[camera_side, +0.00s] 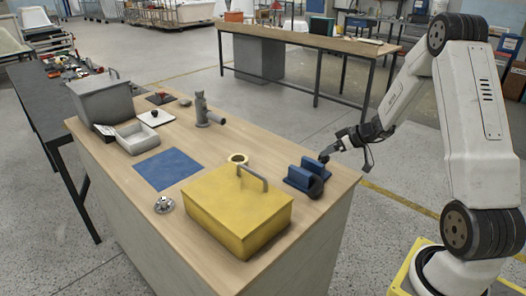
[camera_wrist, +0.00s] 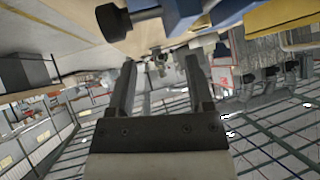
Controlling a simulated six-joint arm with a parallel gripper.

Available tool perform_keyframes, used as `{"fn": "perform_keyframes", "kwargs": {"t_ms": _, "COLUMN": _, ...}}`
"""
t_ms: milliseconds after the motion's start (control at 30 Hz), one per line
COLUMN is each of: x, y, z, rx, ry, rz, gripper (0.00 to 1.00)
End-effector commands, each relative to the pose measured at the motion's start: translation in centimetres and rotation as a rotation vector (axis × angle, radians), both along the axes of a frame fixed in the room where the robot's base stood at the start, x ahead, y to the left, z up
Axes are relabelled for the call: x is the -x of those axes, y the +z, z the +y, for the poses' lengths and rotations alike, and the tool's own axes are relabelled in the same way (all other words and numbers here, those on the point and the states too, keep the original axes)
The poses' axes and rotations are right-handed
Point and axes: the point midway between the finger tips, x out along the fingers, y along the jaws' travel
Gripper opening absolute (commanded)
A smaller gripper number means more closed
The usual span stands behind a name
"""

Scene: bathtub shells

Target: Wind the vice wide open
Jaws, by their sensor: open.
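The blue vice (camera_side: 305,177) sits on the wooden bench near its right edge, beside the yellow box. In the wrist view part of its blue body (camera_wrist: 205,14) shows at the top, with a dark round knob (camera_wrist: 114,21) on a shaft to its left. My gripper (camera_side: 346,157) is just off the bench's right edge, close to the vice. In the wrist view my gripper (camera_wrist: 160,60) has its two fingers apart with nothing between them. The knob lies beyond the left fingertip, apart from it in the picture.
A yellow box (camera_side: 235,212) with a grey handle stands left of the vice, with a tape roll (camera_side: 238,158) behind it. A blue mat (camera_side: 168,169), grey bin (camera_side: 103,97) and grey fitting (camera_side: 203,110) are farther away. Floor beyond the bench's right edge is open.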

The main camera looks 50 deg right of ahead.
Motion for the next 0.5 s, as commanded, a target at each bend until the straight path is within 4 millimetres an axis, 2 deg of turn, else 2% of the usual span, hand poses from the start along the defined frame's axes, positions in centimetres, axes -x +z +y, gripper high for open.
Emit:
{"fn": "perform_keyframes", "kwargs": {"t_ms": 267, "x": -1.5, "y": 0.1, "z": 1.7, "rx": -0.072, "ry": 0.114, "rz": 0.163, "gripper": 0.66}}
{"fn": "perform_keyframes", "kwargs": {"t_ms": 500, "x": -2.1, "y": 0.0, "z": 2.1, "rx": -0.076, "ry": 0.157, "rz": 0.348, "gripper": 0.66}}
